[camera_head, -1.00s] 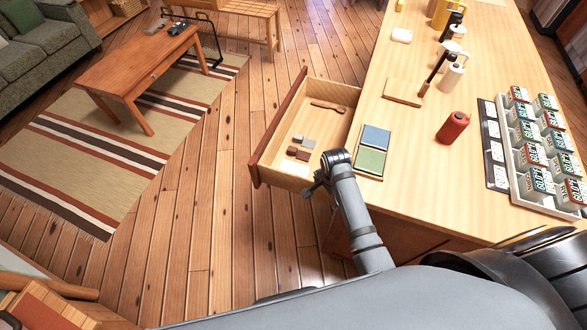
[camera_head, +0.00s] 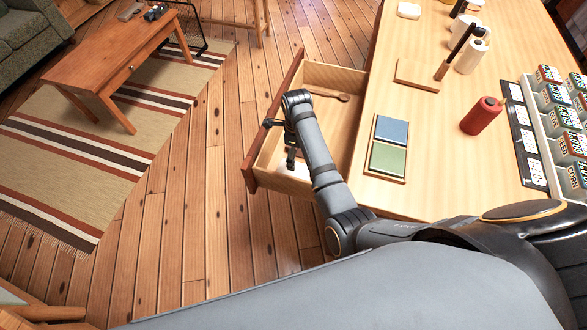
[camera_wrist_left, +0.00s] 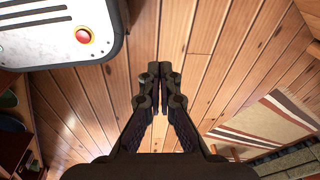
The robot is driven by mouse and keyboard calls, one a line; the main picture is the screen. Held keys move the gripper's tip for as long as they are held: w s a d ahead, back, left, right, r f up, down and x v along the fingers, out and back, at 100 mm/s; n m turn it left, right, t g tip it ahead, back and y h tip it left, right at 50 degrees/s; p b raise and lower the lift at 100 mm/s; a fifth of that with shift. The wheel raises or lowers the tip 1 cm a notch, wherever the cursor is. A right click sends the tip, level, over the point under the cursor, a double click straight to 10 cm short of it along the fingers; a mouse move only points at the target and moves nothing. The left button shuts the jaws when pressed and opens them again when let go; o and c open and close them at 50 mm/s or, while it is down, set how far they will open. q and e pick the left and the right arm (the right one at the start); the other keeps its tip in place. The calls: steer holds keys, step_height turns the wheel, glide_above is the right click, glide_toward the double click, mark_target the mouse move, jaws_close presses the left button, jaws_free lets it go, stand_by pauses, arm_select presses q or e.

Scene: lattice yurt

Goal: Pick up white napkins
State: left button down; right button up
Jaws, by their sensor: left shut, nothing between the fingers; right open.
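An open drawer (camera_head: 248,178) sticks out from the long counter in the head view. A white patch (camera_head: 284,160) shows low inside it, partly hidden by my right gripper; I cannot tell whether it is the white napkins. My right gripper (camera_head: 280,141) is open over the drawer, with nothing seen between its fingers. My left gripper (camera_wrist_left: 160,82) shows only in the left wrist view, with its fingers together and empty above the wooden floor.
A wooden utensil (camera_head: 327,94) lies at the drawer's back. A tray (camera_head: 373,170) with blue and green squares sits on the counter beside a red canister (camera_head: 481,116). A coffee table (camera_head: 110,65) stands on a striped rug (camera_head: 60,165). The left wrist view shows a white appliance (camera_wrist_left: 60,35).

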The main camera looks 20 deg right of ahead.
mark_target(296, 169)
step_height(296, 169, down, 4)
steer(key=shift+s, duration=0.15)
steer(key=shift+f, duration=0.75)
step_height(296, 169, down, 4)
steer(key=shift+s+r, duration=0.1)
steer(key=shift+s, duration=0.05)
steer(key=shift+c, duration=0.2)
arm_select(q)
steer(key=shift+s+r, duration=0.2)
steer(key=shift+s, duration=0.65)
arm_select(e)
steer(key=c, duration=1.2)
arm_select(q)
steer(key=shift+p, duration=0.3)
